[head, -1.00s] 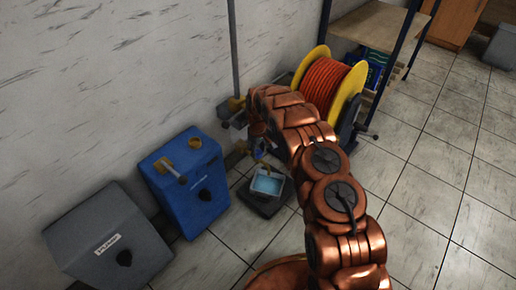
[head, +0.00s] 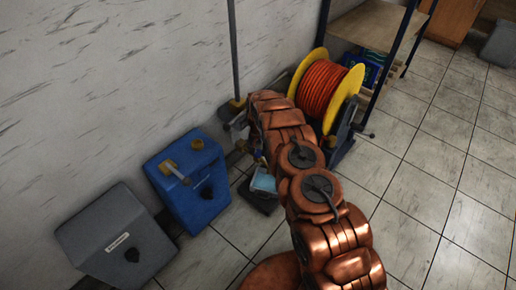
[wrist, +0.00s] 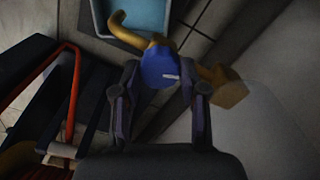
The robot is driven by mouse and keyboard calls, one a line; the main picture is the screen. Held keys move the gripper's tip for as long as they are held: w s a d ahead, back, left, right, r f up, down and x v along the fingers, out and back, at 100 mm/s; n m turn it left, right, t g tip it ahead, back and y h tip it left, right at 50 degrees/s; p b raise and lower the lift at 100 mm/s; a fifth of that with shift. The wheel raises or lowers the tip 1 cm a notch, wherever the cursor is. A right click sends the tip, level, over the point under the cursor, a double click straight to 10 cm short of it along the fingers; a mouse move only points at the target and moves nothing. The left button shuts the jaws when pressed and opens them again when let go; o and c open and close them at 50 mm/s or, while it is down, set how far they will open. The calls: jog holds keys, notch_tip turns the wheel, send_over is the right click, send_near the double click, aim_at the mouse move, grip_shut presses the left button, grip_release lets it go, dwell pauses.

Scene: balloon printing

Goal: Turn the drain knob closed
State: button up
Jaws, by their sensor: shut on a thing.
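The drain knob (wrist: 160,67) is a round blue knob with a short white mark on its face, in the wrist view. It sits on a brass tap whose curved spout (wrist: 126,34) reaches up and left towards a light-blue basin (wrist: 139,12). A brass body (wrist: 228,88) shows to the right of the knob. My gripper (wrist: 160,82) is shut on the knob, with one dark finger on each side of it.
A blue box (head: 205,206) and a grey box (head: 110,246) stand by the wall to the left. An orange hose reel with yellow rims (head: 321,92) stands close to the right of my arm. A thin upright pole (head: 233,50) is behind.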

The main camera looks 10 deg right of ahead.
aim_at(258, 151)
jog(key=m+p, duration=0.1)
jog(key=m, duration=0.2)
jog(key=shift+w, duration=0.1)
jog(key=shift+m, duration=0.5)
jog(key=o, duration=1.1)
jog(key=shift+o, duration=0.2)
notch_tip(258, 151, up, 12)
dwell(0.8)
